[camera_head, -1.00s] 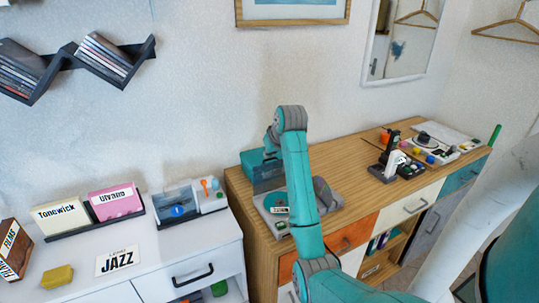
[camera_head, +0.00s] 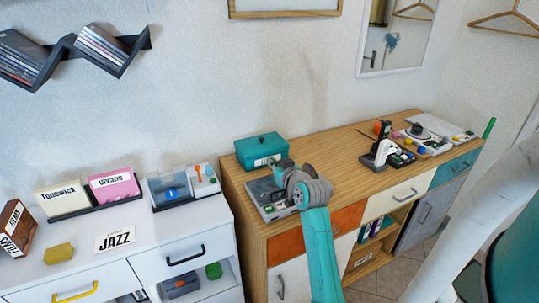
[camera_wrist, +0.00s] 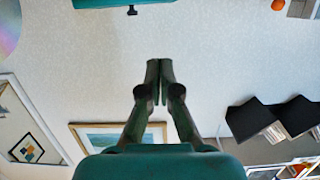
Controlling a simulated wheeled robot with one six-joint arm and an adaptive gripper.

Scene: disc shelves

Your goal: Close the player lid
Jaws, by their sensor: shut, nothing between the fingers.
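The grey player (camera_head: 284,212) sits on the left end of the wooden cabinet top. Its dark see-through lid (camera_head: 262,189) looks low and nearly flat over the player; my arm covers the right part, so I cannot tell whether it is fully down. My gripper (camera_wrist: 159,80) is shut and empty in the wrist view, pointing toward the wall. In the head view my wrist is above the player's right side and hides the fingertips.
A teal box (camera_head: 262,150) stands behind the player; it also shows in the wrist view (camera_wrist: 110,3). Part of a shiny disc (camera_wrist: 8,28) shows there too. A white drawer unit (camera_head: 150,235) stands left. The cabinet's middle (camera_head: 345,150) is clear.

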